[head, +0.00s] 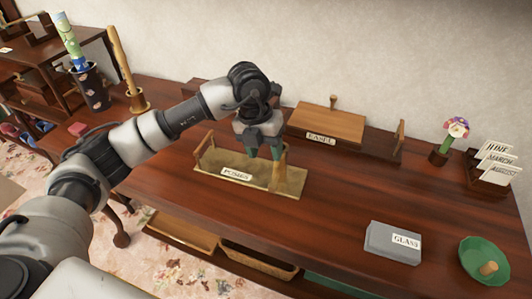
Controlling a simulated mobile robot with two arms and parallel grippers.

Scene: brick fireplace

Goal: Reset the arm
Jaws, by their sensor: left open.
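My left arm reaches in from the left across the wooden table (340,225). My left gripper (264,154) points down over the right part of a tray labelled "POSIES" (218,183). The gripper is open. An upright wooden piece (279,172) of the tray stands right by the fingertips; I cannot tell whether they touch it. I see nothing held between the fingers. My right gripper is not in view.
Behind stands a wooden block labelled "EASEL" (330,122). To the right are a flower in a pot (438,153), a card holder (490,178), a grey "GLASS" box (390,243) and a green bowl (484,260). A dark vase (90,88) stands at the left. The table's middle front is clear.

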